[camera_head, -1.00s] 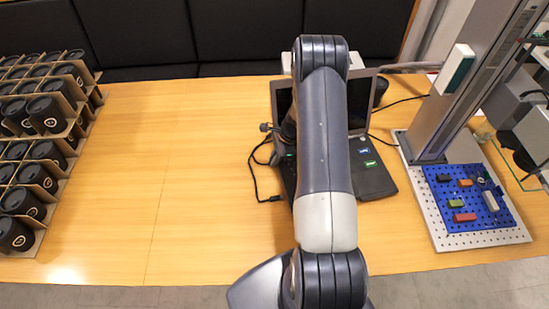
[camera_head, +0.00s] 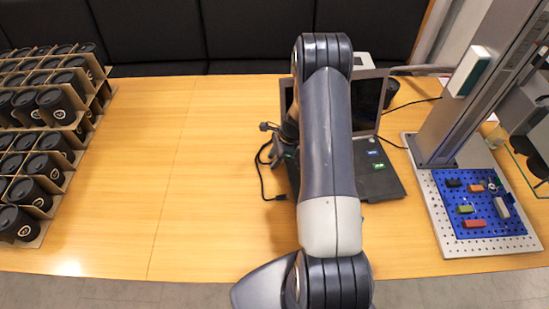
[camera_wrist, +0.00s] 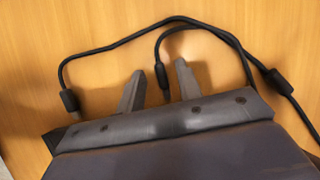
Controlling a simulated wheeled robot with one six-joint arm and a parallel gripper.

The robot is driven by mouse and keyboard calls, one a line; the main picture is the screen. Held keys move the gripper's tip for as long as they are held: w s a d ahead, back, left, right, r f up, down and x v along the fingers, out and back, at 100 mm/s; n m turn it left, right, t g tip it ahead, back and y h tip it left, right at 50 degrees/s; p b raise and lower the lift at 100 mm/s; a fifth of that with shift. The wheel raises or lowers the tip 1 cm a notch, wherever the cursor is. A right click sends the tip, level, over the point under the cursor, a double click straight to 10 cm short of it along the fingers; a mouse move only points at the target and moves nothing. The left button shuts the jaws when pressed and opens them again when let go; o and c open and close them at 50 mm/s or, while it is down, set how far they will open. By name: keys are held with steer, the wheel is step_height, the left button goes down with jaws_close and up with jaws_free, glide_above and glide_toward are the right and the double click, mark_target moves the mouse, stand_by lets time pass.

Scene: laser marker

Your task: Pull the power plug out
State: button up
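My gripper (camera_wrist: 158,86) is open in the wrist view, its two grey fingers apart just above the wooden table. A black plug-like cable end (camera_wrist: 161,76) shows between the fingers; I cannot tell whether they touch it. A second black cable end (camera_wrist: 69,100) lies left of the fingers. The black cable (camera_wrist: 130,38) loops around them. I cannot tell what is plugged in.
Stacked racks of black cups (camera_head: 48,105) stand at the left. The laser marker's column (camera_head: 470,100) and its pegboard base (camera_head: 440,215) with a blue plate (camera_head: 450,215) stand at the right. The wooden table (camera_head: 180,170) between cups and cable is clear.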

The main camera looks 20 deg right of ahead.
steer(key=w+b+v, duration=0.1)
steer(key=v, duration=0.9)
steer(key=shift+s+d+r+b, duration=0.2)
steer(key=shift+s+r+b, duration=0.2)
steer(key=shift+s, duration=0.1)
steer(key=p+x, duration=0.1)
steer(key=x, duration=0.9)
steer(key=shift+a+f+p, duration=0.15)
steer(key=shift+f+p, duration=0.15)
steer(key=shift+p, duration=0.1)
steer(key=shift+s+d+f+p, duration=0.15)
steer(key=shift+d+p, duration=0.15)
steer(key=shift+d, duration=0.25)
steer(key=shift+s+d+r+p, duration=0.1)
steer(key=shift+d+p, duration=0.15)
steer(key=shift+d, duration=0.3)
